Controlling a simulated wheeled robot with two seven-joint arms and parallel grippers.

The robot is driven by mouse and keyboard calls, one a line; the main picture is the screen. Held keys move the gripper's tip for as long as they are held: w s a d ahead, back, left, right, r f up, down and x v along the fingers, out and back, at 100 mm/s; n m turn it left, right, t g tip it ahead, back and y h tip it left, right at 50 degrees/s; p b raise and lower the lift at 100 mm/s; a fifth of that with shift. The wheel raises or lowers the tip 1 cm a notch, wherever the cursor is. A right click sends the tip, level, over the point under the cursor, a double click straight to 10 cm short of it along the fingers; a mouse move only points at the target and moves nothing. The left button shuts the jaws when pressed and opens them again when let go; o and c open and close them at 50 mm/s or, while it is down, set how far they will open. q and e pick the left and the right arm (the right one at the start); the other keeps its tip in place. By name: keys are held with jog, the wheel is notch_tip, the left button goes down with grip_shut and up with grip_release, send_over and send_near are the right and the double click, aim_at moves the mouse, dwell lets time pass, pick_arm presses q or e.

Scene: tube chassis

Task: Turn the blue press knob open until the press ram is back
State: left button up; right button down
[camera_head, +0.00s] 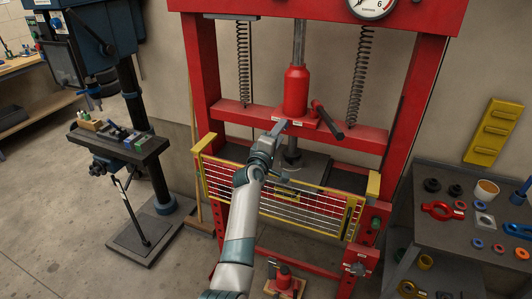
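The red press (201,80) stands in the middle of the camera_head view, with a red jack cylinder (295,92) on its cross beam (360,137). The grey ram (291,155) shows below the beam, partly behind my arm. My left gripper (279,127) reaches up to the beam at the jack's base, just left of the black-ended lever (327,120). Its fingers are small here, and I cannot tell whether they are open or shut. I cannot make out a blue knob; my gripper covers part of the jack's base. My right gripper is not in view.
A yellow-framed wire guard (300,210) crosses the press front, below and beside my forearm. A drill press (140,120) stands left. A grey bench (430,200) with rings and small parts stands right. A small red jack (284,280) sits low in front.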

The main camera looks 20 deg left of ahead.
pick_arm(q)
jog(key=s+p, duration=0.7)
jog(key=s, duration=0.9)
jog(key=shift+s+a+f, duration=0.3)
jog(key=shift+s, duration=0.1)
